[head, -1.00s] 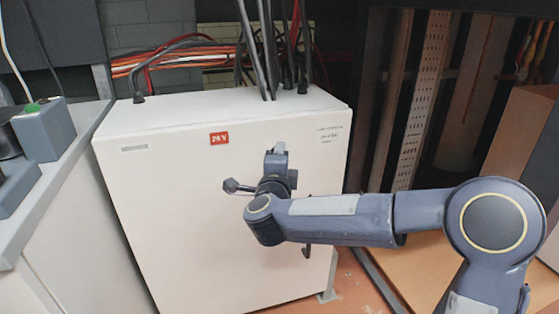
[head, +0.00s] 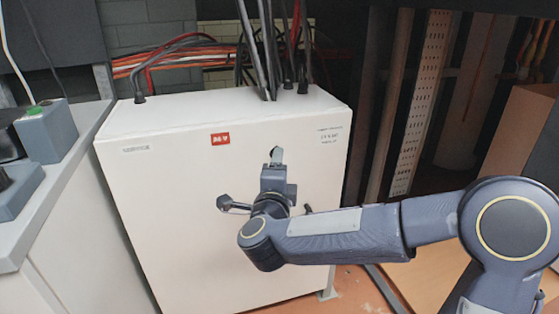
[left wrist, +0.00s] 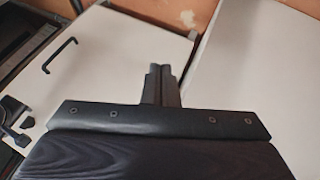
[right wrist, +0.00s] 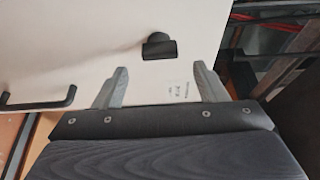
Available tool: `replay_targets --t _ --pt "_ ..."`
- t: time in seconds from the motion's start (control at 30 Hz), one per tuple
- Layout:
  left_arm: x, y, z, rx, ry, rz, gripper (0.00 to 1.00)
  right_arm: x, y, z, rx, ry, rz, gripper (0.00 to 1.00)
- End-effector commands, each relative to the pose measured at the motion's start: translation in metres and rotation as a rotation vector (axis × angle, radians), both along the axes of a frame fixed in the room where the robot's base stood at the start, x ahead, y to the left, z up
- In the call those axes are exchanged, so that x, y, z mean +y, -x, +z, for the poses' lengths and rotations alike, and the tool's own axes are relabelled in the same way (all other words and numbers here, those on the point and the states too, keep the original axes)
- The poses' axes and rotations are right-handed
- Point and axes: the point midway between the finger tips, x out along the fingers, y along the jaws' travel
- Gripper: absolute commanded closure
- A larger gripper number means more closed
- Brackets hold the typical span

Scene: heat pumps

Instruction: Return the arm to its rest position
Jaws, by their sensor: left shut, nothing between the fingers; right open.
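My right arm comes in from the right in the head view, with its gripper (head: 276,157) in front of the white 24 V cabinet (head: 150,220). In the right wrist view the right gripper (right wrist: 160,88) is open, its two fingers wide apart with nothing between them. The white cabinet door (right wrist: 110,45) lies beyond them with a black knob-like fitting (right wrist: 158,48). My left gripper (left wrist: 160,72) shows only in the left wrist view, its fingers shut together and empty. A white panel with a black handle (left wrist: 60,56) lies beyond it to the left.
A grey-topped counter (head: 75,140) with dark grey devices (head: 45,130) stands at the left. Black cables rise from the cabinet's top. A dark rack with a perforated upright (head: 415,100) and a wooden box (head: 525,150) stand at the right, near my right arm.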

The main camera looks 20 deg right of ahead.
Motion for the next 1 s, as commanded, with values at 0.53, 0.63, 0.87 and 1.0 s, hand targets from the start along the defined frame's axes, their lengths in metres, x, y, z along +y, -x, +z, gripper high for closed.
replay_targets --t 0.53,0.63,0.87,1.0 --pt "0.0 0.0 0.005 0.0 0.0 0.0 1.0 0.009 0.026 0.0 0.0 0.0 0.0 0.35" --pt "0.0 0.0 0.005 0.0 0.0 0.0 1.0 0.009 0.025 0.004 -0.001 0.016 0.028 0.35" --pt "0.0 0.0 0.005 0.0 0.0 0.0 1.0 0.012 0.04 0.025 0.043 0.24 0.326 0.35" --pt "0.0 0.0 0.005 0.0 0.0 0.0 1.0 0.011 0.076 0.013 0.157 0.469 0.557 0.35"
